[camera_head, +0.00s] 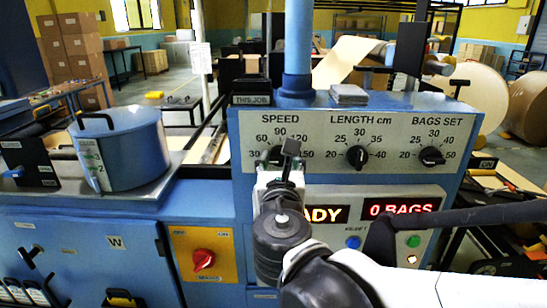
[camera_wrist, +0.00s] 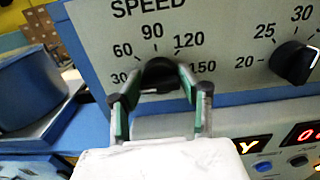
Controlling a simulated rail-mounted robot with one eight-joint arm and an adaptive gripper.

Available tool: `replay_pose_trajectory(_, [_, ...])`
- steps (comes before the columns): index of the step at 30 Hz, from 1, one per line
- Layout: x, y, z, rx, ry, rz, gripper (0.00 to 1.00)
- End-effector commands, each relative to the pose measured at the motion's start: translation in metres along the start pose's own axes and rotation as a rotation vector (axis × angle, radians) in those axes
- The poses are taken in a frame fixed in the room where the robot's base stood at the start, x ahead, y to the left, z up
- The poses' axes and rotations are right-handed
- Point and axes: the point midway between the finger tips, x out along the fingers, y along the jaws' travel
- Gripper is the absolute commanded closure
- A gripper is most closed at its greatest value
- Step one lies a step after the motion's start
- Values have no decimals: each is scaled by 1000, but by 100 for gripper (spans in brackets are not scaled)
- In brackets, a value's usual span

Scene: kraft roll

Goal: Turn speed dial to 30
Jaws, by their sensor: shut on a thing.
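The black speed dial (camera_wrist: 159,70) sits on the pale panel under the word SPEED, with marks 30, 60, 90, 120 and 150 around it. My gripper (camera_wrist: 160,78) has its green-padded fingers on both sides of the dial and is shut on it in the wrist view. In the head view, the speed dial (camera_head: 275,155) is partly hidden by my gripper (camera_head: 287,160). The dial's pointer direction cannot be read clearly. The 30 mark shows just left of the left finger in the wrist view.
The length dial (camera_head: 357,156) and bags-set dial (camera_head: 431,156) stand to the right on the same panel. Below are a lit red display (camera_head: 403,206), a blue button (camera_head: 353,242) and a green button (camera_head: 413,241). A blue pot (camera_head: 122,150) stands left.

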Motion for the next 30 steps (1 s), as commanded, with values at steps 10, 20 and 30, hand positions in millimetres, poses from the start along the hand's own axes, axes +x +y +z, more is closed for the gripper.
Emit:
replay_pose_trajectory(10, [0, 0, 0, 0, 0, 0, 45])
replay_pose_trajectory(20, [-11, 0, 0, 0, 0, 1, 45])
replay_pose_trajectory(30, [-62, 1, 0, 0, 0, 5, 45])
